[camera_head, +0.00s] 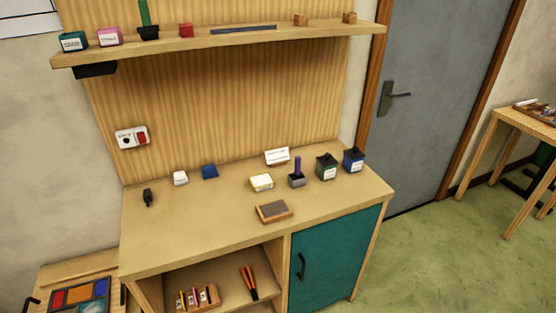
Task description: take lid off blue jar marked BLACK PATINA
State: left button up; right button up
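A blue jar (353,162) with a dark knobbed lid (353,152) stands upright at the back right corner of the wooden workbench (180,232). The lid sits on the jar. The jar has a white label whose writing is too small to read. A similar green jar (326,169) with a dark lid and a white label stands just left of it. Neither of my grippers is in view.
A shelf (225,39) overhangs the back. The bench's front left is clear. A grey door (433,90) stands behind.

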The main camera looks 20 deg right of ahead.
aim_at(353, 153)
jog(key=i+l, duration=0.1)
jog(key=l, duration=0.35)
jog(key=i+l, duration=0.1)
jog(key=l, duration=0.3)
jog(key=i+l, duration=0.15)
jog(key=l, duration=0.3)
jog(key=i+l, duration=0.1)
jog(key=l, duration=0.35)
jog(key=i+l, duration=0.1)
jog(key=l, duration=0.3)
jog(key=i+l, duration=0.1)
jog(key=l, duration=0.35)
jog(key=i+l, duration=0.15)
jog(key=l, duration=0.3)
